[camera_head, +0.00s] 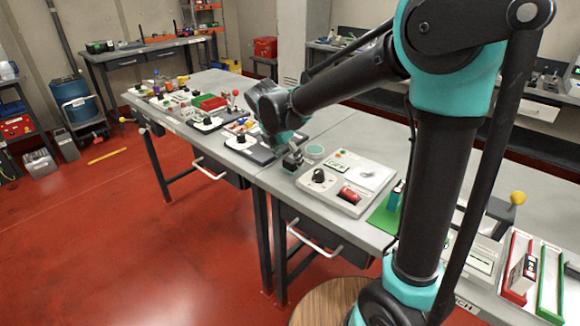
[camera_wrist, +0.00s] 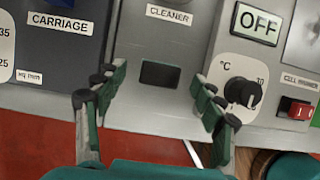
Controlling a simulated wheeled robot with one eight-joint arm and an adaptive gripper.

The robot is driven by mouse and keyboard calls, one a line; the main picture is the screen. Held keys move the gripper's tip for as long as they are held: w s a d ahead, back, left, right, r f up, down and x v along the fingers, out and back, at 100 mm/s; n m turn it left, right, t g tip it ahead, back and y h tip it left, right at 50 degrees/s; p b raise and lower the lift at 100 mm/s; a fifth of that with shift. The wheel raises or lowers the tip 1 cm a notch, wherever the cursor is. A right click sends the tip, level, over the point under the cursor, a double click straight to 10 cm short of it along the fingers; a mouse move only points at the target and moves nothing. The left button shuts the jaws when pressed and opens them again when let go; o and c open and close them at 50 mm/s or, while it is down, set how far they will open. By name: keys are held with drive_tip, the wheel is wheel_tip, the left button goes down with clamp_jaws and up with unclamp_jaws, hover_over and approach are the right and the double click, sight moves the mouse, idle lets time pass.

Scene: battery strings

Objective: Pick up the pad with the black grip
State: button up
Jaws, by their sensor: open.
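A black rectangular block (camera_wrist: 160,75), which looks like the pad's grip, shows in the wrist view below the CLEANER label (camera_wrist: 169,14). The surface around it is grey, and I cannot make out the pad's edges. My gripper (camera_wrist: 160,88) is open, with one green finger on each side of the block and gaps between. In the head view my gripper (camera_head: 290,150) is over the bench's front part, left of the cell warmer. The pad cannot be told clearly there, because the fingers cover that spot.
The cell warmer (camera_head: 345,182), with a black knob (camera_wrist: 243,92), OFF display (camera_wrist: 256,25) and red switch (camera_wrist: 296,108), stands close on the right. The carriage unit (camera_wrist: 60,45) is close on the left.

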sight(290, 160)
drive_tip(key=shift+x, duration=1.25)
drive_tip(key=c, duration=1.4)
drive_tip(key=shift+o, duration=0.2)
drive_tip(key=shift+r, duration=0.1)
wheel_tip(290, 160, up, 20)
drive_tip(key=o, duration=0.7)
drive_tip(key=c, duration=0.5)
